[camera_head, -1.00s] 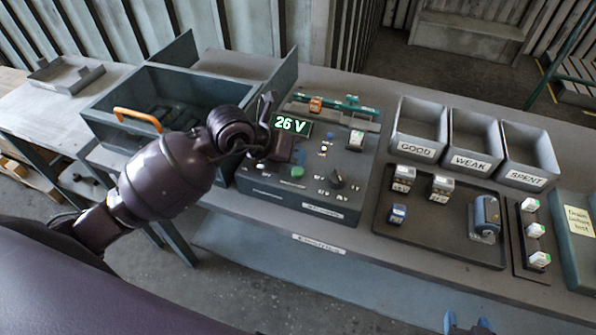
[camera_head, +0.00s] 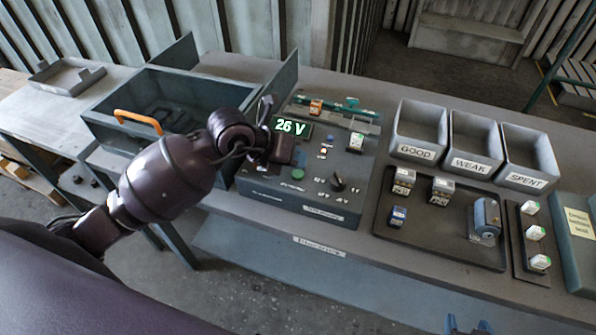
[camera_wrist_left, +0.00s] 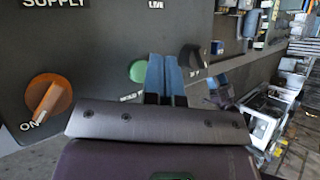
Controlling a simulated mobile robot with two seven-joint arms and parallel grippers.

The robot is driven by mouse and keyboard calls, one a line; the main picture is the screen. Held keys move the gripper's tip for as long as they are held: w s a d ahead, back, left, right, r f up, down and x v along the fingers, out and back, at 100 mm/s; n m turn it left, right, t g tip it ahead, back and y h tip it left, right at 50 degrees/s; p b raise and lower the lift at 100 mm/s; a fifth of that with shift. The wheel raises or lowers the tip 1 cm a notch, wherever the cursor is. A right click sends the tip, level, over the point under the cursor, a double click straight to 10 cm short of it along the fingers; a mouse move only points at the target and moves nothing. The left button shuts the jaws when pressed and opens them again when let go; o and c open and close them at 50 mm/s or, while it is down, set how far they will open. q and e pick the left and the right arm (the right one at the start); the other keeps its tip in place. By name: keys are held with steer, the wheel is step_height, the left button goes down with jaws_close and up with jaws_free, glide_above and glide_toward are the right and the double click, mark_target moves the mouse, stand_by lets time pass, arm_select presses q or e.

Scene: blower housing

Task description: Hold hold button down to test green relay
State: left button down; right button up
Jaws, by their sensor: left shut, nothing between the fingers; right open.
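The green button (camera_head: 297,174) is on the front of the dark test panel (camera_head: 262,205). In the left wrist view the button (camera_wrist_left: 138,70) is just left of my left gripper's blue fingertips (camera_wrist_left: 165,70). My left gripper (camera_head: 299,159) is shut and empty, low over the panel; whether it touches the button cannot be told. A small white block with a green top (camera_head: 356,141) stands upright at the panel's right; it may be the green relay. The display (camera_head: 289,127) reads 26 V. My right gripper (camera_head: 468,328) is open at the bottom edge, partly cut off.
A black knob (camera_head: 337,184) sits right of the button; an orange knob (camera_wrist_left: 48,97) shows in the left wrist view. Bins marked GOOD (camera_head: 417,152), WEAK (camera_head: 470,162) and SPENT (camera_head: 525,180) stand right. A tray (camera_head: 436,236) holds several parts. An open drawer (camera_head: 110,130) is left.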

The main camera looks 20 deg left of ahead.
stand_by(0.3)
steer(key=shift+s+f, duration=0.45)
steer(key=shift+s, duration=0.05)
arm_select(q)
steer(key=shift+f, duration=0.1)
steer(key=shift+f, duration=0.35)
arm_select(e)
steer(key=shift+w+r, duration=0.3)
steer(key=shift+w, duration=0.25)
steer(key=shift+s+f, duration=0.1)
steer(key=shift+s, duration=0.05)
